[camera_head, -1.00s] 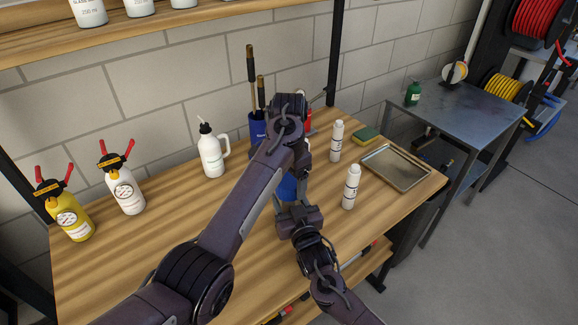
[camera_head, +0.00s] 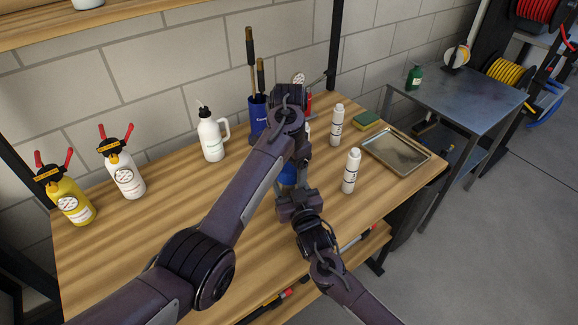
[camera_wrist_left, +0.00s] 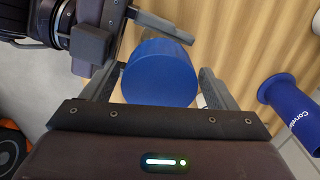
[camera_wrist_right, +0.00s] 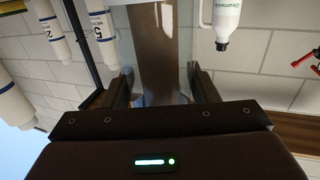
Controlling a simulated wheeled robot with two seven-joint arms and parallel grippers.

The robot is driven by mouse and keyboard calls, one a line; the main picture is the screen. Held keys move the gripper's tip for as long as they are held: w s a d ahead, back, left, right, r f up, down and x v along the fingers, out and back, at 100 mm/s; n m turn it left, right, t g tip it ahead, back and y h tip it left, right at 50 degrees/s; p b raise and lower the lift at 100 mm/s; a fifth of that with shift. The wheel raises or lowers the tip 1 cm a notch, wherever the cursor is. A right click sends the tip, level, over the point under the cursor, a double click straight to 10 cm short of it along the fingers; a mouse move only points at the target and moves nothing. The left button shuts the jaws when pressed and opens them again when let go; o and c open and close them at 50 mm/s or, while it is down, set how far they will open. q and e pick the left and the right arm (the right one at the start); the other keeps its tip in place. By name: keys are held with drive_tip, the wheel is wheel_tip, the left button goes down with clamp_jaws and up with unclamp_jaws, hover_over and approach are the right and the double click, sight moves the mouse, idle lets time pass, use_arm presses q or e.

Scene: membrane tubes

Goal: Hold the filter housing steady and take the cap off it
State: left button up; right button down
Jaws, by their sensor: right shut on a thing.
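The filter housing's round blue cap (camera_wrist_left: 158,75) faces the left wrist view; a blue part (camera_head: 288,174) shows between my arms in the head view. My left gripper (camera_wrist_left: 162,72) is over it, with a finger on either side and narrow gaps at the edges, so it looks open around the cap. My right gripper (camera_head: 293,186) comes in from the front, low beside the housing, and is shut on it.
A blue holder (camera_head: 258,116) with brown-handled tools stands behind the arms. Two white bottles (camera_head: 351,172) (camera_head: 337,126), a sponge (camera_head: 366,119) and a metal tray (camera_head: 397,152) are to the right. A white wash bottle (camera_head: 211,137) stands left. The table's left front is clear.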

use_arm(q)
drive_tip(key=shift+r, duration=2.3)
use_arm(e)
drive_tip(key=c, duration=0.6)
unclamp_jaws()
drive_tip(key=shift+o, duration=0.7)
drive_tip(key=shift+s, duration=0.1)
